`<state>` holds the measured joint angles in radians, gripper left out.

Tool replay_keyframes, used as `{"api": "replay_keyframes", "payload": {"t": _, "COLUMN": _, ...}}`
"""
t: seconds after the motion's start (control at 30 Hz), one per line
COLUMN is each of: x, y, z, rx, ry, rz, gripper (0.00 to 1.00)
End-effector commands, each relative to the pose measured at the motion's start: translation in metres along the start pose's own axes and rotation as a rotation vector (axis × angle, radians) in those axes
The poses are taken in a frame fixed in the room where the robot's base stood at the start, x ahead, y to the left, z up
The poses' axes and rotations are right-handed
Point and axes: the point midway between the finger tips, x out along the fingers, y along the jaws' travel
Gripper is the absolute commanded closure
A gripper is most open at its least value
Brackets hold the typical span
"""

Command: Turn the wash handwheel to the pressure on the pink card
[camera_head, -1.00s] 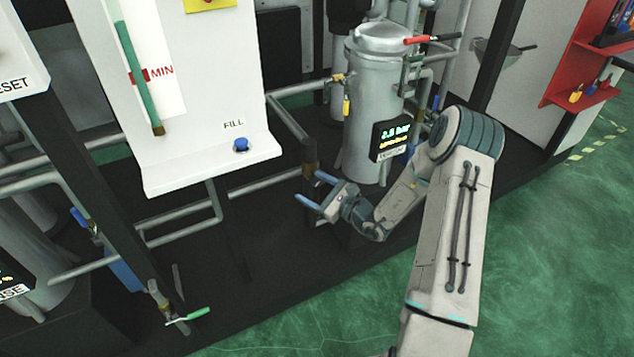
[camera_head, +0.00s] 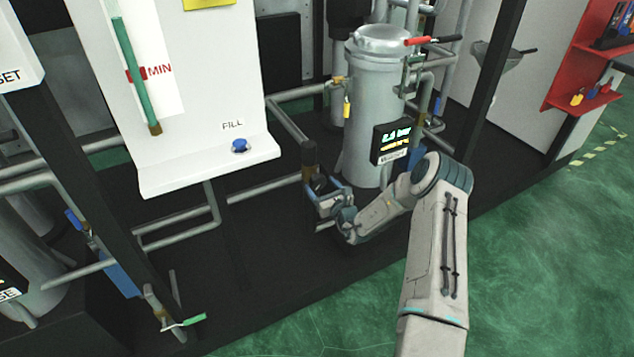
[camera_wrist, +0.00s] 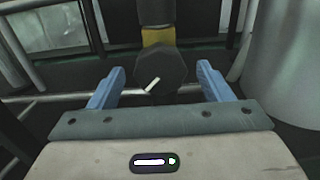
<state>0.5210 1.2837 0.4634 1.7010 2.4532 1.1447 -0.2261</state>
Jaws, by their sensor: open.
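The handwheel is a dark, many-sided knob (camera_wrist: 163,66) with a white pointer line, below a brass-coloured collar in the wrist view. In the head view the handwheel (camera_head: 319,184) is small and partly hidden by my gripper. My gripper (camera_wrist: 160,88) is open, its blue fingers on either side of the knob's lower part; contact cannot be told. In the head view my gripper (camera_head: 324,190) is at the low pipe fitting. A black display (camera_head: 396,141) on the silver vessel seems to read about 2.4 bar. I see no pink card.
The silver vessel (camera_head: 368,110) stands behind and right of my gripper. A white panel (camera_head: 200,172) with a blue FILL button (camera_head: 239,145) is at left. Grey pipes (camera_head: 265,190) run beside the wheel. Green floor (camera_head: 540,260) is clear at right.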

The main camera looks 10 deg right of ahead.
Motion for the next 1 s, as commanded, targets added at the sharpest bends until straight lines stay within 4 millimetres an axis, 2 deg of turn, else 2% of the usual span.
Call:
{"api": "replay_keyframes", "payload": {"t": 0.1, "x": 0.018, "y": 0.0, "z": -0.001, "rx": 0.001, "ry": -0.001, "rz": 0.0, "gripper": 0.27}}
{"api": "replay_keyframes", "payload": {"t": 0.23, "x": 0.031, "y": 0.0, "z": 0.0, "rx": -0.001, "ry": -0.001, "rz": 0.0, "gripper": 0.27}}
{"api": "replay_keyframes", "payload": {"t": 0.63, "x": 0.037, "y": 0.0, "z": 0.0, "rx": 0.0, "ry": 0.0, "rz": 0.0, "gripper": 0.27}}
{"api": "replay_keyframes", "payload": {"t": 0.67, "x": 0.037, "y": 0.0, "z": 0.0, "rx": 0.0, "ry": 0.0, "rz": 0.0, "gripper": 0.33}}
{"api": "replay_keyframes", "payload": {"t": 0.8, "x": 0.037, "y": 0.0, "z": 0.0, "rx": 0.0, "ry": 0.0, "rz": 0.0, "gripper": 0.72}}
{"api": "replay_keyframes", "payload": {"t": 1.0, "x": 0.037, "y": 0.0, "z": 0.0, "rx": 0.005, "ry": 0.0, "rz": 0.0, "gripper": 0.72}}
